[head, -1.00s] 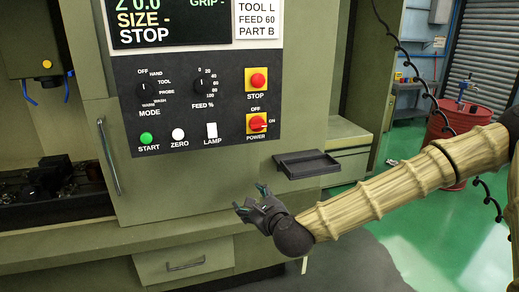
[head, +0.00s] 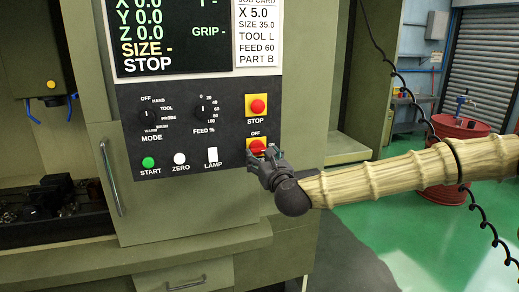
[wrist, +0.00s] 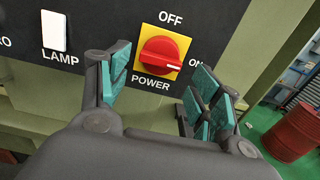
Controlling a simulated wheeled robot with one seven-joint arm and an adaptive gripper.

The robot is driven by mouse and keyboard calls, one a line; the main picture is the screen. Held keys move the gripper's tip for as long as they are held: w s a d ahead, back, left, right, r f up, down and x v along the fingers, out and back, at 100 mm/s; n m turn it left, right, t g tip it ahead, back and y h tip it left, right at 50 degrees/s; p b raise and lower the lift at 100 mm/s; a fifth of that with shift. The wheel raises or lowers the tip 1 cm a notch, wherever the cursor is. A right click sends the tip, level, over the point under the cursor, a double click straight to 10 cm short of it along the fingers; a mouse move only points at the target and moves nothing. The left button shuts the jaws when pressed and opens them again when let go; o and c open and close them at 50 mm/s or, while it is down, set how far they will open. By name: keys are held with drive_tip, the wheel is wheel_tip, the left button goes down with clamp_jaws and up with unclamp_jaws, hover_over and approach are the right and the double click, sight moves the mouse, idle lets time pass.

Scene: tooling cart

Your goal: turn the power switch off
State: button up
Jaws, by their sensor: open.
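The power switch is a red rotary knob (wrist: 162,60) on a yellow plate, with OFF printed above it and ON to its right. In the wrist view its white pointer mark lies toward ON. In the head view the knob (head: 257,146) shows partly, its lower part hidden by my gripper. My gripper (wrist: 158,92) is open and empty, its teal-padded fingers on either side of the knob in the wrist view. In the head view my gripper (head: 259,158) is right at the switch; I cannot tell whether it touches.
The red STOP button (head: 258,107) is above the switch. The white LAMP switch (head: 212,154) is to the left, also in the wrist view (wrist: 54,31). A red barrel (head: 452,150) stands on the floor.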

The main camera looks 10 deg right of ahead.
sight(259, 153)
drive_tip(key=shift+w+a+p, duration=0.15)
drive_tip(key=shift+w+p, duration=0.1)
drive_tip(key=shift+w, duration=0.6)
drive_tip(key=shift+w+a+p, duration=0.15)
drive_tip(key=shift+w+p, duration=0.1)
drive_tip(key=shift+w, duration=0.6)
drive_tip(key=c, duration=0.9)
